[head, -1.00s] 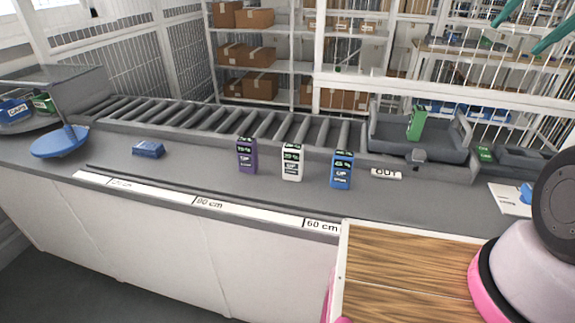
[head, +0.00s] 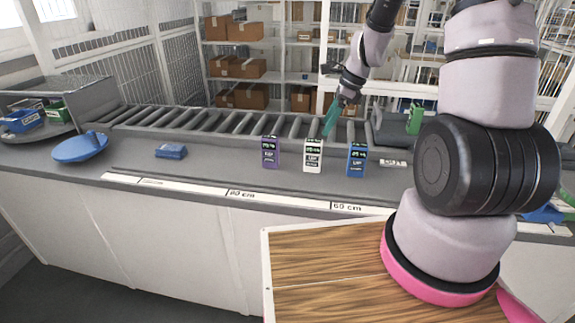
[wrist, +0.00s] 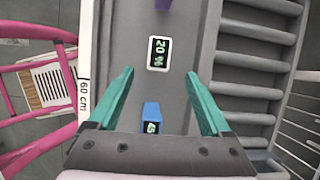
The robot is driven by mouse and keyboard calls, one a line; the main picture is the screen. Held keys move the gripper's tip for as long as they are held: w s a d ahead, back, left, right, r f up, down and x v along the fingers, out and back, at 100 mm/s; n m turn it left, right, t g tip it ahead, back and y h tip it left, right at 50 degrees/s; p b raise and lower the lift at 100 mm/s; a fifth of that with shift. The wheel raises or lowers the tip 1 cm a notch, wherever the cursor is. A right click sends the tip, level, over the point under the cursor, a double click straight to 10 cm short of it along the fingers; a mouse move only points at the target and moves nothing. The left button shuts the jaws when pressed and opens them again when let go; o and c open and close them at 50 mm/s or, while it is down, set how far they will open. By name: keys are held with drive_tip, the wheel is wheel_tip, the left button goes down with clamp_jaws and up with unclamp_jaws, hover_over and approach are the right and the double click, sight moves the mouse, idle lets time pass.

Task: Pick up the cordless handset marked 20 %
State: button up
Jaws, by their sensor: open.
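The white handset (head: 313,157) stands upright on the grey counter, between a purple handset (head: 270,152) and a blue handset (head: 357,161). In the wrist view the white handset (wrist: 159,53) shows its top display, reading 20 %. My gripper (wrist: 160,76) is open and points down, with teal fingers spread. In the wrist view the white handset lies just beyond the fingertips. The blue handset (wrist: 151,115) shows between the fingers, partly hidden by my gripper's body. In the head view my gripper (head: 332,118) appears above and behind the white handset. Nothing is held.
A roller conveyor (head: 220,120) runs behind the handsets. A green handset (head: 415,118) stands in a grey tray at the right. A small blue item (head: 171,151) and a blue round dish (head: 80,147) lie to the left. A ruler strip (head: 240,193) marks the counter's front edge.

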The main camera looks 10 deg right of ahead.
sight(309, 152)
drive_tip(key=x, duration=0.6)
drive_tip(key=shift+s+a+f, duration=0.1)
drive_tip(key=shift+a, duration=0.35)
drive_tip(key=shift+x, duration=3)
drive_tip(key=shift+d, duration=0.1)
clamp_jaws()
